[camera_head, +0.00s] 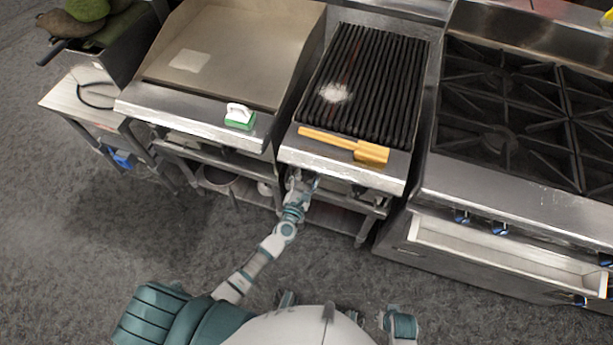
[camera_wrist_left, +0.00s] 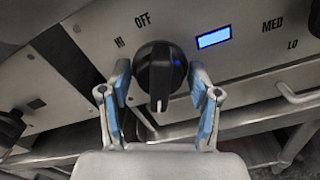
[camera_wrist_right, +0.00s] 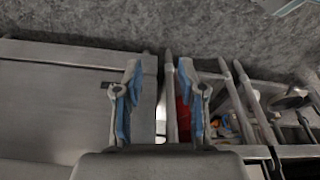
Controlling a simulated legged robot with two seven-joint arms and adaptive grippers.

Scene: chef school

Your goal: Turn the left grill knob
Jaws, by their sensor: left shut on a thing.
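The black grill knob (camera_wrist_left: 160,75) is in the left wrist view, on the metal front panel under an "OFF" mark, with its ridge pointing down in the picture. My left gripper (camera_wrist_left: 160,92) is shut on it, a blue-padded finger on each side. In the head view my left gripper (camera_head: 302,183) is at the front of the charbroiler grill (camera_head: 370,80), below its left part; the knob is hidden there. My right gripper (camera_wrist_right: 160,95) is open and empty in the right wrist view.
Another black knob (camera_wrist_left: 10,128) is at the left edge of the left wrist view. A wooden-handled tool (camera_head: 345,146) lies on the grill's front ledge. A flat griddle (camera_head: 225,60) stands left and a burner range (camera_head: 520,110) right, with an open drawer (camera_head: 500,255).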

